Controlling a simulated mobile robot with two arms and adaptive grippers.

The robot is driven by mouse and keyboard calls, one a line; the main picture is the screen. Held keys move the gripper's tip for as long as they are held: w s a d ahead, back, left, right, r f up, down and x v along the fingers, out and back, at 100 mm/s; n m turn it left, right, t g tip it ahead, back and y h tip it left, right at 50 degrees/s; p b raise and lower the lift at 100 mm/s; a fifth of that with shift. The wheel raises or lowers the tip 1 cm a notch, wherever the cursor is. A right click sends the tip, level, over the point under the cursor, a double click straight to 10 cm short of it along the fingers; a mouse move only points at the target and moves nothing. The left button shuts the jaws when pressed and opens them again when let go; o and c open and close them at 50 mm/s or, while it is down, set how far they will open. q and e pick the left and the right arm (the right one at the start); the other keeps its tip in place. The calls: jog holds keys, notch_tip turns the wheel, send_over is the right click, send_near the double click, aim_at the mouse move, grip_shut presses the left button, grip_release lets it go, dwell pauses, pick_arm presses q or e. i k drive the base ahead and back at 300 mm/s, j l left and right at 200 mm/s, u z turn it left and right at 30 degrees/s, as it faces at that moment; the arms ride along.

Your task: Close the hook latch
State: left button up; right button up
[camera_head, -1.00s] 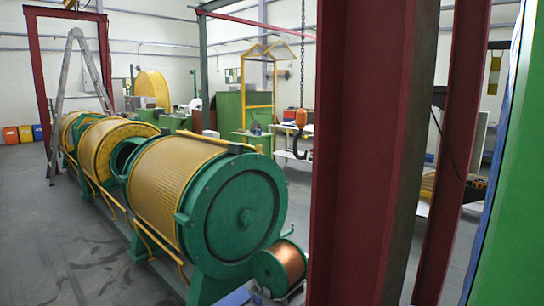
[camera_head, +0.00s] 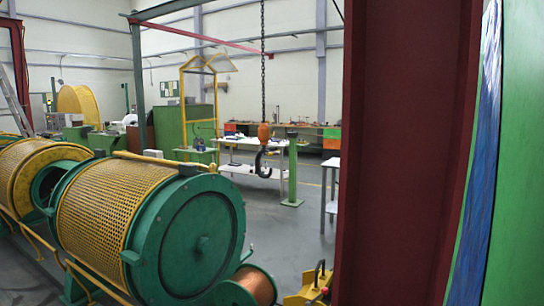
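A dark crane hook (camera_head: 262,165) hangs below an orange hook block (camera_head: 263,132) on a chain (camera_head: 263,60). It hangs freely in the middle of the head view, in front of a white table. The hook is small at this distance, and I cannot tell its latch or whether that is open or shut. Neither of my grippers shows in the head view.
A dark red steel column (camera_head: 402,150) stands close on the right, beside a green panel (camera_head: 520,150). The green and yellow strander drum (camera_head: 185,245) fills the lower left, with a copper spool (camera_head: 255,285) beside it. A green post (camera_head: 292,170) stands right of the hook. Grey floor shows beyond the drum.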

aim_at(277, 152)
jog(key=i+j+z, duration=0.1)
jog(key=j, duration=0.2)
jog(key=i+j+z, duration=0.25)
jog(key=j, duration=0.35)
jog(key=i+j+z, duration=0.1)
jog(key=j, duration=0.2)
jog(key=i, duration=0.05)
